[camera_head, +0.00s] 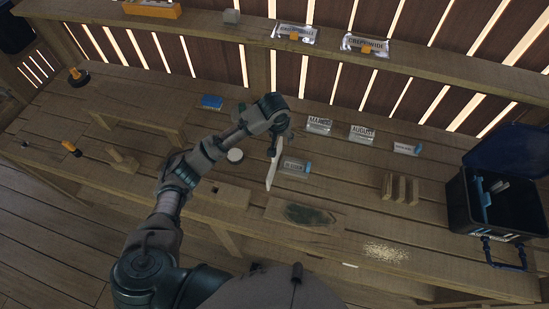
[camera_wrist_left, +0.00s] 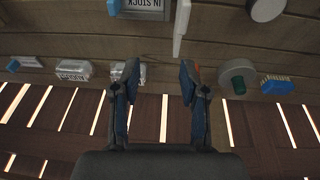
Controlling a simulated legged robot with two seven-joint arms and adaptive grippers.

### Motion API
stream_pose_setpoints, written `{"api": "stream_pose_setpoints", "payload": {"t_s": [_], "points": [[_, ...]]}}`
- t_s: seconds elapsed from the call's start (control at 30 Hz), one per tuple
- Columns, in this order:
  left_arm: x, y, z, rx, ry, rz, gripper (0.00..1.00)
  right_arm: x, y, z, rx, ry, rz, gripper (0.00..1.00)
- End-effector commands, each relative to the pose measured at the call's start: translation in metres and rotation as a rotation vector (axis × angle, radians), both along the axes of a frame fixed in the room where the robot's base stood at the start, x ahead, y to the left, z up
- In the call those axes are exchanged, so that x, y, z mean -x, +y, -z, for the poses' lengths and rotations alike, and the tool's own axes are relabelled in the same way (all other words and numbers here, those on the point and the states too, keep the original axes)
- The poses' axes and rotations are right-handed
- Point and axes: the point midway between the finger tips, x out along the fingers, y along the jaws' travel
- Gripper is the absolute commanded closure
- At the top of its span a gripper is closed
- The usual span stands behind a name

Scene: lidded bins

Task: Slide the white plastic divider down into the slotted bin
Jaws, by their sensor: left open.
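A thin white piece that looks like the divider (camera_head: 272,171) shows just below my left gripper (camera_head: 279,128) in the head view. In the left wrist view the white divider (camera_wrist_left: 181,28) is beyond the fingertips and a little right of centre. My left gripper (camera_wrist_left: 158,72) has its two fingers spread, with nothing between them. I cannot tell whether the divider stands or lies. The dark bin (camera_head: 489,213) stands at the right end of the bench, with its blue lid (camera_head: 513,150) open. Pale upright pieces (camera_head: 497,186) show inside it; its slots are not clear.
Several labelled packets, such as the "AUGUST" one (camera_head: 362,133), lie farther back. A slotted wooden block (camera_head: 400,189) stands left of the bin. A blue brush (camera_head: 211,102) and a round white lid (camera_head: 235,155) lie left.

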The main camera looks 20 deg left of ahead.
Motion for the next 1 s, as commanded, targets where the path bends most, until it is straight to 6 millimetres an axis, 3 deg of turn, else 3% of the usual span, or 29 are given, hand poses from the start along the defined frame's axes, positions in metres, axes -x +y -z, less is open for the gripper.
{"api": "stream_pose_setpoints", "payload": {"t_s": [0.03, 0.1, 0.23, 0.7, 1.0], "points": [[0.001, 0.011, -0.021, -0.026, 0.044, -0.005, 0.56, 0.006, -0.001, -0.005, 0.001, 0.003, -0.001, 0.6], [0.005, 0.02, -0.036, -0.047, 0.097, -0.007, 0.56, 0.012, -0.003, -0.005, 0.001, 0.005, -0.002, 0.6], [0.008, 0.027, -0.04, -0.064, 0.143, -0.007, 0.56, 0.016, -0.004, -0.005, 0.002, 0.007, -0.003, 0.6], [-0.002, 0.026, 0.059, -0.061, 0.143, -0.005, 0.56, 0.016, -0.004, -0.007, 0.002, 0.007, -0.003, 0.6], [-0.004, 0.027, 0.087, -0.061, 0.142, -0.005, 0.56, 0.016, -0.003, -0.009, 0.002, 0.008, -0.003, 0.6]]}}
